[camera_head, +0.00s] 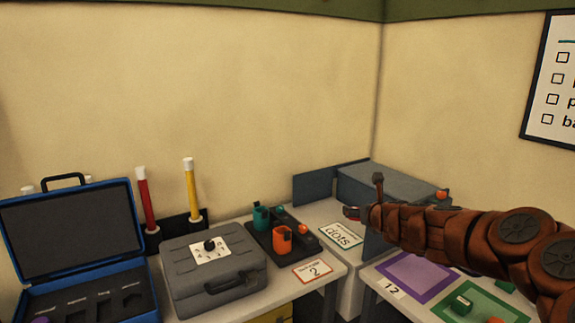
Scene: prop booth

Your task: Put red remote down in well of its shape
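My arm reaches in from the right, and my gripper (364,200) is at its left end, above the table near the corner. One dark finger points up. A small red and grey piece (352,212) sticks out to the left; it is too small to tell whether it is the red remote or a gripper part. An open blue case (78,240) stands at the far left, with dark foam (95,306) holding several labelled wells. The wells' exact shapes are hard to make out, and the case's front is cut off. No red remote shows clearly elsewhere.
A closed grey case (213,275) with a dial stands right of the blue case. Red (146,200) and yellow (191,192) sticks stand behind. A dark tray (265,240) holds teal and orange cups. Purple (413,275) and green (480,303) mats lie at right.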

